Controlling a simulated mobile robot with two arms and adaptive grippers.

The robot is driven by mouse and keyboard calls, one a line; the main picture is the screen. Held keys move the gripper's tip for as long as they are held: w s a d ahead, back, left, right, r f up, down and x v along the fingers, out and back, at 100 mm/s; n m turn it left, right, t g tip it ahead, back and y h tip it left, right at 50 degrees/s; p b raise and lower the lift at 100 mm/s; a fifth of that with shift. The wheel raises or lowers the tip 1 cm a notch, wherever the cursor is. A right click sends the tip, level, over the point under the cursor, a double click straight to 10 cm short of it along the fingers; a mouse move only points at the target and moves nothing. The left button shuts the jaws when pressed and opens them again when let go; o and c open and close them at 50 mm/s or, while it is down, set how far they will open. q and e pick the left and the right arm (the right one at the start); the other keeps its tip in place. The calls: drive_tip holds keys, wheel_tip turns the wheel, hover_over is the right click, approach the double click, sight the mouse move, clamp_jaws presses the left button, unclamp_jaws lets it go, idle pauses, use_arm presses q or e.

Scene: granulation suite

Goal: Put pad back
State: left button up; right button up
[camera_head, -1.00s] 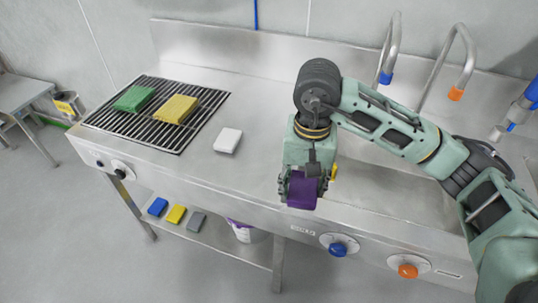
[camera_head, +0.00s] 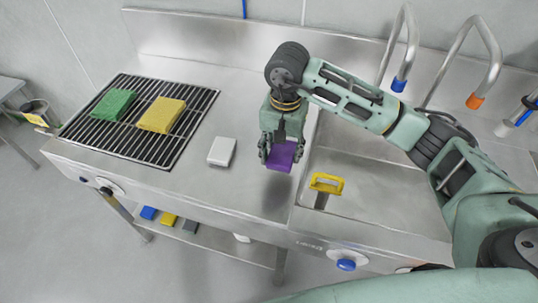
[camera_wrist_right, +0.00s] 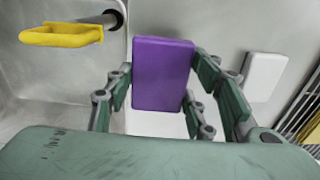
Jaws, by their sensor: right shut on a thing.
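A purple pad (camera_head: 281,156) is held in my right gripper (camera_head: 281,152) over the steel counter, between the white pad and the sink. In the right wrist view the purple pad (camera_wrist_right: 162,75) sits between the two fingers of the right gripper (camera_wrist_right: 165,90), which are shut on its sides. A green pad (camera_head: 114,104) and a yellow pad (camera_head: 161,114) lie on the black wire rack (camera_head: 190,135) at the left. A white pad (camera_head: 222,151) lies on the bare counter right of the rack. My left gripper is not in view.
A sink basin (camera_head: 380,200) with a yellow handle (camera_head: 327,183) lies right of my right gripper. Two curved taps (camera_head: 405,50) stand behind it. Blue, yellow and grey pads (camera_head: 168,219) lie on the shelf below. The rack's right part is bare.

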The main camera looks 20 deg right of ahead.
sight(271, 151)
drive_tip(key=shift+w+a+f+p, duration=0.15)
drive_tip(key=shift+w+a+f, duration=0.35)
drive_tip(key=shift+a, duration=0.1)
drive_tip(key=shift+w+a+f+p, duration=0.15)
drive_tip(key=shift+w+a+f, duration=0.25)
drive_tip(key=shift+a, duration=0.2)
drive_tip(key=shift+w+a+f+p, duration=0.2)
drive_tip(key=shift+f+p, duration=0.1)
drive_tip(key=shift+f, duration=0.15)
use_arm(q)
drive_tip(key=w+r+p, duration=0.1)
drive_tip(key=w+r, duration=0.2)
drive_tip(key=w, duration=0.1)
use_arm(e)
wheel_tip(271, 151, down, 3)
drive_tip(key=shift+f, duration=0.45)
drive_tip(key=o, duration=0.8)
drive_tip(key=shift+r, duration=0.1)
drive_tip(key=o, duration=0.3)
drive_tip(key=shift+r, duration=0.1)
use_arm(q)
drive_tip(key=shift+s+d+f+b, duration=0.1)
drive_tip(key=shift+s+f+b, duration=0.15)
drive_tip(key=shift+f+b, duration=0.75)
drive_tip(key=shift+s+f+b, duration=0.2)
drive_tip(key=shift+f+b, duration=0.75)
use_arm(e)
wheel_tip(271, 151, up, 12)
